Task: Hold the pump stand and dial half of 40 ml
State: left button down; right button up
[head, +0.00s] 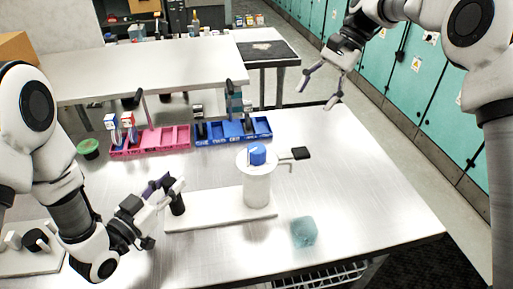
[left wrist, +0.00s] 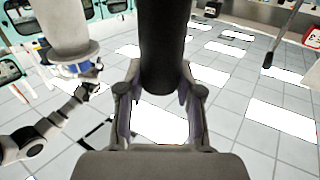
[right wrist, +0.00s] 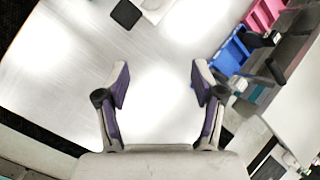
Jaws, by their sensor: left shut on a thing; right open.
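The pump stand has a white base plate (head: 205,221), a white cylinder (head: 257,188) with a blue dial (head: 257,155) on top, a spout with a black square tab (head: 300,153), and a black post (head: 178,205). My left gripper (head: 172,188) is shut on the black post, which also shows between its fingers in the left wrist view (left wrist: 162,50). That view shows the cylinder (left wrist: 65,28) too. My right gripper (head: 335,88) is open and empty, above and to the right of the stand. Its spread fingers show in the right wrist view (right wrist: 160,85). The dial's markings are too small to read.
A teal translucent cube (head: 304,232) sits right of the base plate. A pink bin (head: 150,150) and a blue bin (head: 255,137) stand behind, with a green-lidded pot (head: 88,149) to the left. The table's right side is clear.

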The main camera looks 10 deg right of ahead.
aim_at(257, 148)
jog(key=s+a+r+g+h, duration=0.1)
jog(key=s+a, duration=0.1)
jog(key=a, duration=0.4)
jog(key=s+a+r+g+h, duration=0.1)
jog(key=s+a+r+h, duration=0.15)
jog(key=a, duration=0.35)
jog(key=shift+m+y, duration=0.4)
jog(key=shift+y, duration=0.05)
jog(key=x, duration=1.2)
jog(key=shift+w+f, duration=0.25)
jog(key=shift+f, duration=0.05)
jog(key=shift+c, duration=0.4)
jog(key=c, duration=1.1)
